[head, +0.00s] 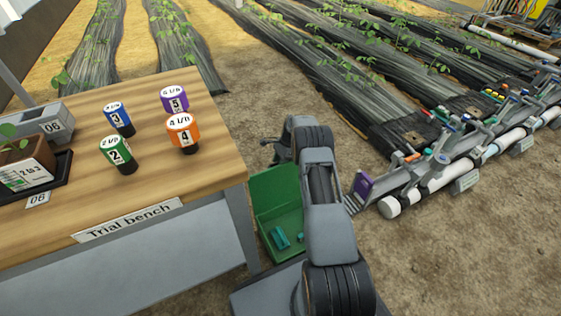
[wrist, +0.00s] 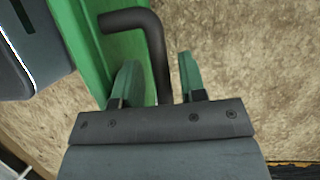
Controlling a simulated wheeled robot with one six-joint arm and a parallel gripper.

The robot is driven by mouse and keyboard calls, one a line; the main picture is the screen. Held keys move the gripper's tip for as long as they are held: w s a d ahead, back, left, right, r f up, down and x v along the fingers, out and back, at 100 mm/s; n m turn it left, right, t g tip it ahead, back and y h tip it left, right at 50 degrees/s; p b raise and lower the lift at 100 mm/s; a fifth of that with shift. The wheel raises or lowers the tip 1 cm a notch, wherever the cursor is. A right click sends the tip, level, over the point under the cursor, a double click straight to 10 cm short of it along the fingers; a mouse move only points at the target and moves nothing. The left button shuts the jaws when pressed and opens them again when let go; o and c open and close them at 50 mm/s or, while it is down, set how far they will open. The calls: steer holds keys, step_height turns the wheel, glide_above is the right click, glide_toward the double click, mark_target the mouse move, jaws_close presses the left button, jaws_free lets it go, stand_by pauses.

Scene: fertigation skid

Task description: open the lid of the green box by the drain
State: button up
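The green box (head: 291,248) stands on the ground by the bench's right end, partly hidden by my arm. Its inside shows, with small teal pieces (head: 280,238) in it. A green panel (head: 276,190), which looks like the raised lid, stands up at its far side. In the wrist view a green edge (wrist: 92,45) runs along the left, with a black bent handle (wrist: 155,50) beside it. My gripper (wrist: 158,78) is open, its two green fingers on either side of the handle's straight part. A gap shows on the right; contact on the left is unclear.
The trial bench (head: 215,140) is close on the left, holding numbered bottles and a plant tray. A white pipe manifold (head: 440,180) with valves lies to the right, with a purple tag (head: 362,185) near its end. Bare soil lies between.

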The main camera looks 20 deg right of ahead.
steer(key=shift+d, duration=0.2)
steer(key=shift+r, duration=0.15)
steer(key=p+v, duration=0.4)
steer(key=v, duration=0.9)
steer(key=shift+d+r+p, duration=0.1)
steer(key=shift+r+p, duration=0.1)
steer(key=shift+p, duration=0.1)
